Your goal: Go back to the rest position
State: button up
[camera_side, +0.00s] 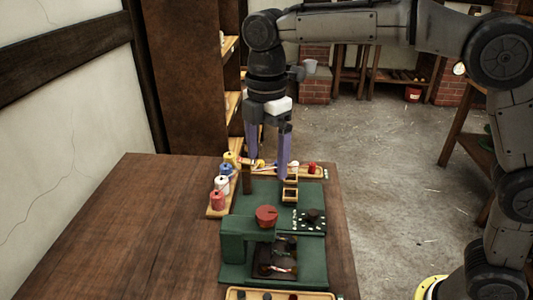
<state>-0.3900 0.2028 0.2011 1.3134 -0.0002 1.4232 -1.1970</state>
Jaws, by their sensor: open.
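My gripper (269,160) points down above the far part of the wooden table, with its two purple-grey fingers spread apart. Nothing shows clearly between the fingers. Its tips are near a small brown post (246,181) and a small wooden box (290,192) on the green mat. I cannot tell whether the tips touch anything. My arm comes in from the right, reaching over the table from above.
A wooden tray (215,211) holds red, white, blue and yellow spools at the left. A green machine (247,227) with a red knob (266,213) stands in front. A rack with a red item (312,168) lies behind. The table's left side (130,235) is clear.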

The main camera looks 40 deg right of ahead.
jog(key=shift+d, duration=0.1)
jog(key=s+d+r+m+t, duration=0.2)
jog(key=s+d+r+m, duration=0.15)
jog(key=s+d, duration=0.25)
jog(key=s+d+r+m+t, duration=0.1)
jog(key=s+d+r+m, duration=0.1)
jog(key=s+d+r, duration=0.3)
jog(key=s+d+f+m+t, duration=0.2)
jog(key=s+d+f+m, duration=0.3)
jog(key=s+f+m, duration=0.7)
jog(key=shift+m+t, duration=0.3)
jog(key=shift+m, duration=0.05)
jog(key=shift+s+r, duration=0.1)
